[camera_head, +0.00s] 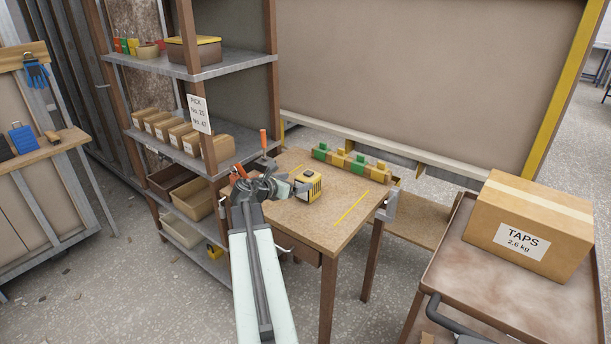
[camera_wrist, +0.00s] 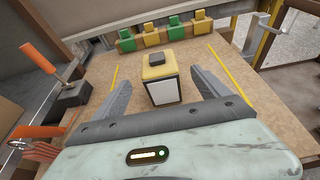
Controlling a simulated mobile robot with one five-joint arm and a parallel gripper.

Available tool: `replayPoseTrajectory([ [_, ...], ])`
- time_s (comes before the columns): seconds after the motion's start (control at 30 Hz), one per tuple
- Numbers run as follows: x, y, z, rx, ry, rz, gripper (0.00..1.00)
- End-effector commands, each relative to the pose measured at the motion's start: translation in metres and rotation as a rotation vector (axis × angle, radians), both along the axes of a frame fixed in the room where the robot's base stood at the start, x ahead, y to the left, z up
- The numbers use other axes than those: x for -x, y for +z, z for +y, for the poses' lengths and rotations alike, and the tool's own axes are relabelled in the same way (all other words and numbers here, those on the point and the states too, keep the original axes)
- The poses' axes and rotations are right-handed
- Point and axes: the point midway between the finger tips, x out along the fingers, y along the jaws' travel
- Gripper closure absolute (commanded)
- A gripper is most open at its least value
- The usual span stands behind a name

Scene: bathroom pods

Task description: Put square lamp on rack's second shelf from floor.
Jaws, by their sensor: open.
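The square lamp (camera_head: 309,186) is a yellow block with a pale front panel and dark top knob. It stands upright on the wooden table. In the wrist view the lamp (camera_wrist: 163,92) sits between the two fingers of my gripper (camera_wrist: 161,77), with a gap on each side. My gripper (camera_head: 287,188) is open and holds nothing. The rack (camera_head: 274,100) stands left of the table. Its second shelf from the floor (camera_head: 176,209) bears a brown bin (camera_head: 170,180) and a tan bin (camera_head: 195,200). My arm hides part of the rack's right end.
Green and yellow blocks (camera_head: 350,163) line the table's back edge. An orange-handled tool (camera_wrist: 38,57) stands at the table's left. A small yellow-and-black thing (camera_head: 214,251) is on the rack's bottom shelf. A cart with a TAPS box (camera_head: 530,225) stands right.

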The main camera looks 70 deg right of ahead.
Motion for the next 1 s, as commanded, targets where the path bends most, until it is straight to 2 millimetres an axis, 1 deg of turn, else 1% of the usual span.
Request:
replayPoseTrajectory([
  [0.03,-0.001,0.007,0.011,0.000,0.001,0.001,0.15],
  [0.1,-0.004,0.009,0.020,0.000,0.001,0.000,0.15],
  [0.2,-0.006,0.011,0.027,-0.001,-0.001,-0.001,0.15],
  [0.57,-0.008,0.010,0.029,-0.001,-0.003,-0.005,0.15],
  [0.63,-0.019,0.005,0.039,-0.011,-0.004,-0.051,0.15],
  [0.67,-0.030,0.001,0.048,-0.022,-0.008,-0.094,0.15],
  [0.73,-0.065,-0.016,0.082,-0.068,-0.030,-0.249,0.15],
  [0.77,-0.084,-0.025,0.103,-0.098,-0.046,-0.333,0.15],
  [0.8,-0.111,-0.039,0.136,-0.149,-0.079,-0.452,0.15],
  [0.87,-0.149,-0.061,0.193,-0.240,-0.148,-0.628,0.15],
  [0.9,-0.172,-0.074,0.233,-0.304,-0.203,-0.728,0.15],
  [0.97,-0.200,-0.093,0.295,-0.404,-0.303,-0.857,0.15],
  [1.0,-0.215,-0.104,0.338,-0.469,-0.377,-0.926,0.15],
])
